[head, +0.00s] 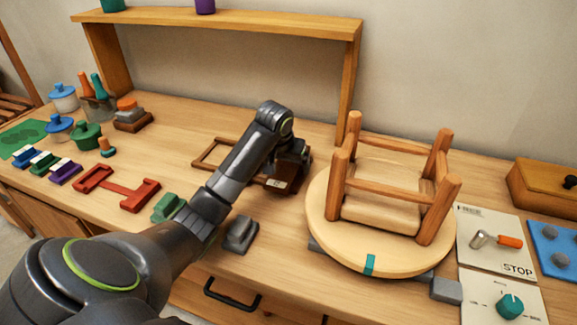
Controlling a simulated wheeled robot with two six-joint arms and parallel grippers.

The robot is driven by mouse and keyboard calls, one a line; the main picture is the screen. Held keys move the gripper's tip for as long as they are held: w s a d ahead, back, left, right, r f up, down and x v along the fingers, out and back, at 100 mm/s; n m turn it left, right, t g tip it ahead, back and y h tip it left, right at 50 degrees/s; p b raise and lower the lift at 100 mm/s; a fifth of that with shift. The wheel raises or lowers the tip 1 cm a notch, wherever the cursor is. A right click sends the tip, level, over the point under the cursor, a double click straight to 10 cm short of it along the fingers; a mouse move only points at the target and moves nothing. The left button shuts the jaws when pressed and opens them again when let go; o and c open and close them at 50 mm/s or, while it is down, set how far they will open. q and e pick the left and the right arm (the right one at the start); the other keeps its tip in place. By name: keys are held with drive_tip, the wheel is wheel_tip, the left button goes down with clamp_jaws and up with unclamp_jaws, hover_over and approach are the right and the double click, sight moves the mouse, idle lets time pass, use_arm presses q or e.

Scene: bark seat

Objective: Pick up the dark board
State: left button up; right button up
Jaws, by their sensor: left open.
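My left arm reaches in from the lower left, and my left gripper (284,178) is low over the bench, left of the round turntable. The gripper is open and points down. A dark reddish-brown piece with a small pale label (277,184) shows at its fingertips and may be the dark board; the gripper and arm hide much of it. I cannot tell whether the fingers touch it. A thin brown wooden frame (205,152) lies flat just left of it, partly behind my arm. My right gripper is not in view.
An upturned wooden stool (385,195) stands on the pale turntable (325,238) close to the right. A wooden shelf (230,20) rises behind. Red clamps (138,198), a green block (168,207) and a grey block (240,235) lie near my arm. A STOP panel (490,235) is at right.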

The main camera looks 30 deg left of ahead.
use_arm(q)
drive_tip(key=c, duration=1.2)
drive_tip(key=shift+r, duration=0.15)
